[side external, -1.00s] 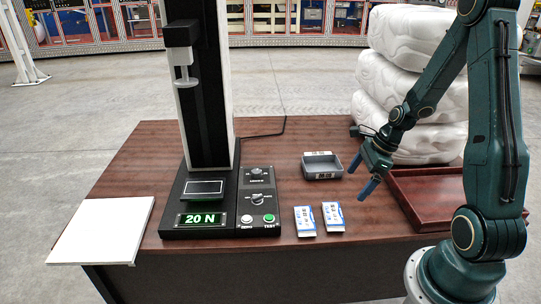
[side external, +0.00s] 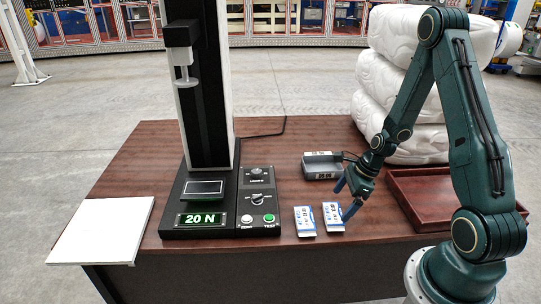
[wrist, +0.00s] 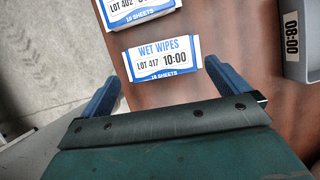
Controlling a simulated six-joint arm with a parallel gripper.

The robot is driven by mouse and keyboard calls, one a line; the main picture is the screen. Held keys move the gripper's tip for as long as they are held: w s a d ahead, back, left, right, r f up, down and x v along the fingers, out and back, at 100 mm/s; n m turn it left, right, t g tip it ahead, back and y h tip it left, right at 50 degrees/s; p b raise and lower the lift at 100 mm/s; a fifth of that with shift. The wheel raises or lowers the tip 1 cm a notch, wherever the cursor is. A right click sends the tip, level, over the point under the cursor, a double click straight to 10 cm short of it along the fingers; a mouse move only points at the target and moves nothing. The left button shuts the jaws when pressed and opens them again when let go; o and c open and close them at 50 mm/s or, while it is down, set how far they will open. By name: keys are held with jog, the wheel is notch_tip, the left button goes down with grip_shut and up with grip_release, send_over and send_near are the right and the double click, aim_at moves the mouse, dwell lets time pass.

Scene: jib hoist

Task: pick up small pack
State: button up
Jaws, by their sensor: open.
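Two small white and blue packs lie flat side by side near the front edge of the table, the left pack (side external: 305,221) and the right pack (side external: 331,219). My gripper (side external: 344,204) is open and empty, just above and beside the right pack, one finger overlapping its right edge in the side view. In the wrist view, a pack reading "WET WIPES LOT 417 10:00" (wrist: 162,60) lies ahead, between the lines of my two fingertips. A second pack reading "LOT 402" (wrist: 140,10) is partly cut off at the top.
A grey bin (side external: 318,173) stands behind the packs; its "08:00" label shows in the wrist view (wrist: 291,35). The test machine (side external: 215,190) reading "20 N" stands left. A red-brown tray (side external: 410,215) and stacked white sacks (side external: 385,105) are right. A white board (side external: 100,230) lies far left.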

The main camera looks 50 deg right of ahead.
aim_at(334, 213)
jog(key=shift+f, duration=0.1)
jog(key=shift+x, duration=2.5)
jog(key=shift+d, duration=0.1)
jog(key=shift+c, duration=0.4)
jog(key=c, duration=0.5)
